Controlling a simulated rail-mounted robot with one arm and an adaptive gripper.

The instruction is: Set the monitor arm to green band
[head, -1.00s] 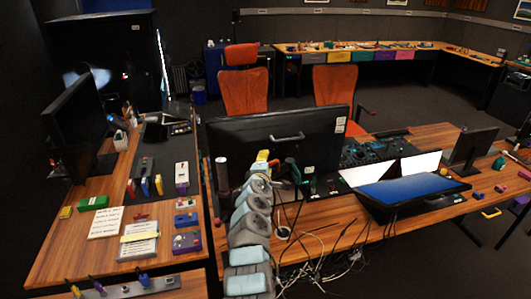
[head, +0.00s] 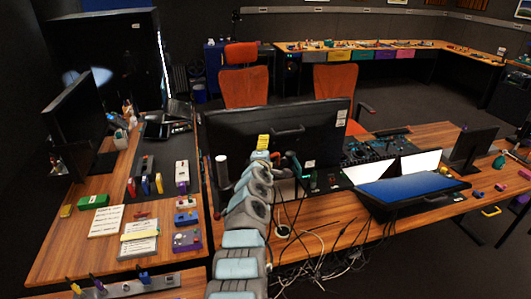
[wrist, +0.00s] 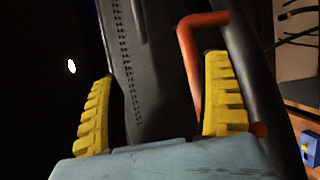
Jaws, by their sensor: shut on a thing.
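The large black monitor (head: 240,135) is seen from behind at the left end of the middle desk, with a dark handle on its back. My gripper (head: 263,142) is at the lower part of its back. In the wrist view its yellow fingers (wrist: 158,105) stand on either side of a dark part with rows of small dots (wrist: 140,60), which looks like part of the monitor arm. An orange handle (wrist: 188,50) runs close beside the right finger. The contact itself is partly hidden. I cannot make out a green band.
Loose cables (head: 320,245) hang at the front of the middle desk. A blue-screened display (head: 410,188) lies to the right. The left desk (head: 75,235) holds papers and small coloured devices. Orange chairs (head: 245,95) stand behind the monitor.

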